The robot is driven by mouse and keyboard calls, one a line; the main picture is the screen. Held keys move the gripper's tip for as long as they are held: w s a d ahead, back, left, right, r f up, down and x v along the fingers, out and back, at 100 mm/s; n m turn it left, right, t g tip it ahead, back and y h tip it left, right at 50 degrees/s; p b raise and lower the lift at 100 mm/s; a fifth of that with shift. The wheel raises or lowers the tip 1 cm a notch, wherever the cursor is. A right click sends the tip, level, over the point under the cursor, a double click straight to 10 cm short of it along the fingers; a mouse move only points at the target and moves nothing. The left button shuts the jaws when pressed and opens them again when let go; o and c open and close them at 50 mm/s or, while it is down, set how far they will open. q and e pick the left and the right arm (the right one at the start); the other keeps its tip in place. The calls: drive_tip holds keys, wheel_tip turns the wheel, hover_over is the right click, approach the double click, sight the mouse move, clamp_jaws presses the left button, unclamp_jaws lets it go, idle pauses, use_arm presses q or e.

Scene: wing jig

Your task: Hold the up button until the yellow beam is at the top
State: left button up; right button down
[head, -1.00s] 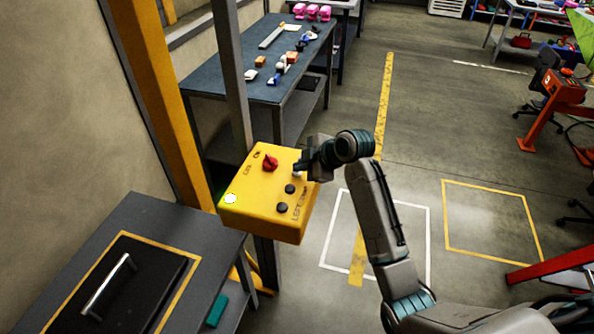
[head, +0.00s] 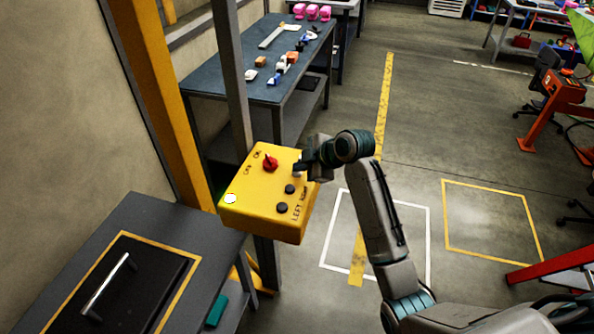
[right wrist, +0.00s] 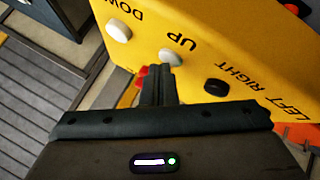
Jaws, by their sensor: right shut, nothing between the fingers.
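A yellow control box (head: 250,212) hangs on a grey post left of centre in the head view. In the right wrist view, the light grey UP button (right wrist: 171,57) sits beside the letters UP on the box face. My right gripper (head: 301,168) is shut and empty, with its fingertips (right wrist: 157,72) at the UP button. I cannot tell whether they touch or press it. A yellow upright (head: 150,85) stands at the left; I cannot pick out the yellow beam. My left gripper is not in view.
The box also carries a DOWN button (right wrist: 118,31), a black button (right wrist: 215,86), a red knob (head: 270,163) and a pale lamp (head: 231,198). A dark bench (head: 150,215) stands at lower left, a blue-topped table (head: 215,80) behind. The marked floor at right is open.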

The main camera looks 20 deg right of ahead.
sight(301, 174)
drive_tip(key=shift+r, duration=0.1)
drive_tip(key=shift+r+p, duration=0.8)
drive_tip(key=shift+p, duration=0.1)
wheel_tip(301, 174, up, 5)
drive_tip(key=p, duration=0.4)
idle(0.5)
